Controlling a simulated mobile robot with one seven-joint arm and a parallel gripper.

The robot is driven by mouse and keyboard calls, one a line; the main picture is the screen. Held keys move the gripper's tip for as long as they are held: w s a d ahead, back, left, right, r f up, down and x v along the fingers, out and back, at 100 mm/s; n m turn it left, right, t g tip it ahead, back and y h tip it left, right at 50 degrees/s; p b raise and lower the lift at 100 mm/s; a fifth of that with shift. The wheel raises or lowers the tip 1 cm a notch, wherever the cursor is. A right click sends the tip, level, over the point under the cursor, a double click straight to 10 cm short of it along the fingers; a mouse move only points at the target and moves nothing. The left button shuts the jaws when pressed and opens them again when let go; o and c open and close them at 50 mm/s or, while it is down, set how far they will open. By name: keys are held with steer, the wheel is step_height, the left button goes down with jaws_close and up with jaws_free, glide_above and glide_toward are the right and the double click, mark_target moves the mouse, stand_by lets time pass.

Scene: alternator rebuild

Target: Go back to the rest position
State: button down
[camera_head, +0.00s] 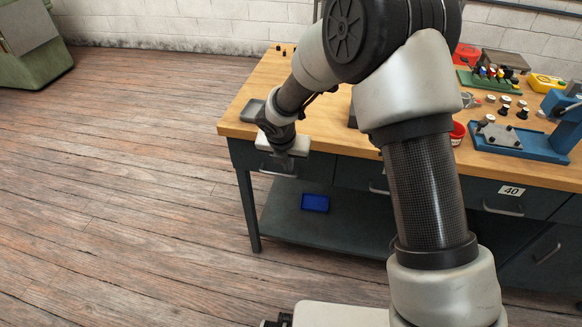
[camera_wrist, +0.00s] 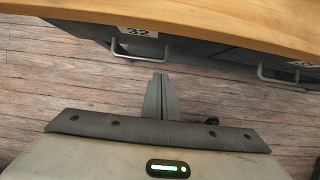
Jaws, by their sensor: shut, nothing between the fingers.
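My gripper (camera_head: 283,160) hangs in front of the workbench's left front edge in the head view, at about drawer height. In the wrist view its two fingers (camera_wrist: 160,97) are pressed together with nothing between them. The wooden bench top (camera_wrist: 200,18) and a drawer marked 32 (camera_wrist: 138,33) lie just beyond the fingertips in that view. In the head view my arm bends over the bench and hides part of its top.
The workbench (camera_head: 240,110) carries a blue press (camera_head: 563,130), a green tray of tools (camera_head: 492,80) and a red container (camera_head: 457,133) at right. A blue bin (camera_head: 315,203) sits on the lower shelf. A green machine (camera_head: 32,45) stands far left. The wooden floor at left is clear.

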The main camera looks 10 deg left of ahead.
steer(key=shift+v, duration=1.5)
steer(key=s+d+r+m+h, duration=0.1)
steer(key=s+d+r+m, duration=0.3)
steer(key=d+r+m, duration=0.5)
steer(key=s+d+r+m, duration=0.4)
steer(key=d+r+m, duration=0.35)
steer(key=r, duration=0.25)
steer(key=s+d+r+m+t+y, duration=0.1)
steer(key=s+d+r+m, duration=0.25)
steer(key=s+m, duration=0.55)
steer(key=s+d+r+m, duration=0.3)
steer(key=s+d+m, duration=0.1)
steer(key=s+m, duration=0.55)
step_height(320, 180, up, 13)
steer(key=p, duration=1.3)
steer(key=shift+s+f, duration=0.2)
